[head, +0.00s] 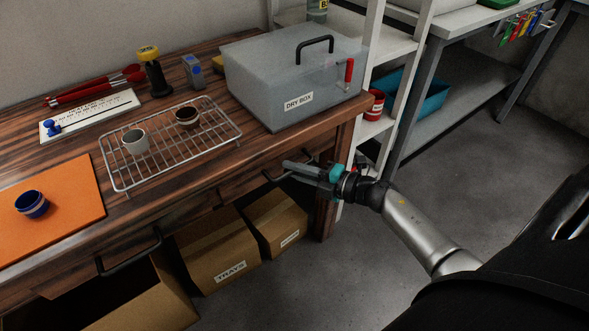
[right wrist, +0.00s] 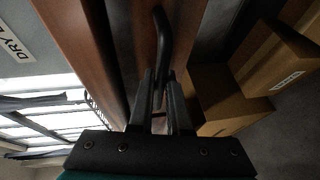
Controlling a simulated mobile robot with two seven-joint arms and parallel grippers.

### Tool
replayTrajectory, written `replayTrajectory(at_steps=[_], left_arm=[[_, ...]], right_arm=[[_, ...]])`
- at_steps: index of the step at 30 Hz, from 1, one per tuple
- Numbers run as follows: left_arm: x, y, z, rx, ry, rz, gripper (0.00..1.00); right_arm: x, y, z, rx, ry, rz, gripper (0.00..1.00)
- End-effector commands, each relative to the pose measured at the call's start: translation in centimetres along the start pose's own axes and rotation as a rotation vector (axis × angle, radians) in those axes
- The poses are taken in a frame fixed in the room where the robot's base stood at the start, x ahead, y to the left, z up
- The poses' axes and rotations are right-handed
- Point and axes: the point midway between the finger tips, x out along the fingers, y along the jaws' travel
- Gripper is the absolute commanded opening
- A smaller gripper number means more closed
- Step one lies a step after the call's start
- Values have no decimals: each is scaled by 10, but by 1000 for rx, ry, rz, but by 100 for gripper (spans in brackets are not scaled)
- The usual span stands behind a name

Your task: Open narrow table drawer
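The wooden table (head: 60,166) has drawers along its front. The narrow drawer's dark bar handle (head: 271,177) is on the right part of the front, below the dry box. My right gripper (head: 287,171) is at this handle. In the right wrist view the handle (right wrist: 161,35) runs down between the two fingers (right wrist: 160,85). The fingers are close around it, but I cannot tell whether they grip it. The narrow drawer's front is partly hidden, and it looks flush with the table. My left gripper is not in view.
A wide drawer handle (head: 128,255) is at the left. Cardboard boxes (head: 218,250) stand under the table. The dry box (head: 290,75), wire rack (head: 120,184) and orange mat (head: 70,205) are on top. A shelf rack (head: 405,60) stands right. Floor (head: 330,285) in front is clear.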

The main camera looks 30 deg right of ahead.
Motion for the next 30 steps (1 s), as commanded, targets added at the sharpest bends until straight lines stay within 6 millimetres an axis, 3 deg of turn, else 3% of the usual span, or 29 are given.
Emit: replayTrajectory(at_steps=[4, 30], left_arm=[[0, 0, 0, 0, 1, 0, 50], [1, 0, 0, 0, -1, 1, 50]], right_arm=[[0, 0, 0, 0, 0, 0, 0], [0, -1, 0, 0, 0, -1, 0]])
